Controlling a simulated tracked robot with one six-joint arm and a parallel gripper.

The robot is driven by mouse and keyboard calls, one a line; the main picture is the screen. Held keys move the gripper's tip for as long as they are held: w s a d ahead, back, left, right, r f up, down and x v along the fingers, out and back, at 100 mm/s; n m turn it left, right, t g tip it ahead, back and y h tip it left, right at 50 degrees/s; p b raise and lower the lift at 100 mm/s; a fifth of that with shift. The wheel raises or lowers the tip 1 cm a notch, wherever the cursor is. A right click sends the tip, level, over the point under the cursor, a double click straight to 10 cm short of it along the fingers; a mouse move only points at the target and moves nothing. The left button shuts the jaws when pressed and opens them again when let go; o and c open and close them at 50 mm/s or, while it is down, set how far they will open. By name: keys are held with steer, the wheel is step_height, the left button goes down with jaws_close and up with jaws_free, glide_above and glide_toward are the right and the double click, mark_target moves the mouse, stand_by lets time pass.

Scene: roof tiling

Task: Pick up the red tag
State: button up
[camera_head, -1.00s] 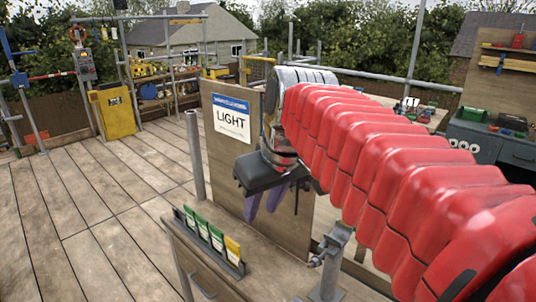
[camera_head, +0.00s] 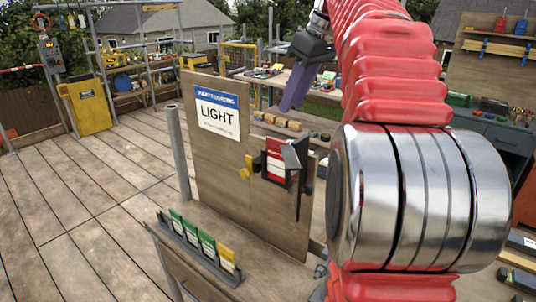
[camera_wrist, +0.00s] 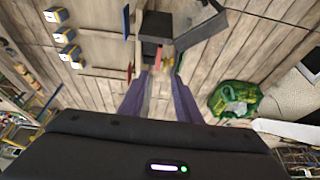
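A red item with white markings, which looks like the red tag (camera_head: 273,160), sits in a dark holder (camera_head: 292,157) on the right part of the wooden board in the head view. In the wrist view a small red patch (camera_wrist: 167,61) shows by a black box beyond the fingertips; I cannot tell for sure that it is the tag. My gripper (camera_head: 289,106) is above and apart from the holder, purple fingers pointing down. In the wrist view the fingers of my gripper (camera_wrist: 160,80) stand apart with nothing between them.
The wooden board (camera_head: 215,160) carries a LIGHT sign (camera_head: 217,112) and a yellow piece (camera_head: 246,168). A rack of green and yellow cards (camera_head: 200,246) stands in front, a metal post (camera_head: 178,150) at the board's left. A green bag (camera_wrist: 235,98) lies at right in the wrist view.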

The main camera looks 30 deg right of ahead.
steer(key=shift+d+r, duration=0.1)
steer(key=shift+d, duration=0.1)
glide_toward(278, 141)
steer(key=shift+w+x, duration=0.2)
steer(key=shift+x, duration=1.15)
steer(key=shift+w+x, duration=0.2)
steer(key=shift+x, duration=1.1)
steer(key=shift+d+r, duration=0.1)
steer(key=shift+x, duration=2.6)
steer(key=shift+s+d, duration=0.15)
jaws_close()
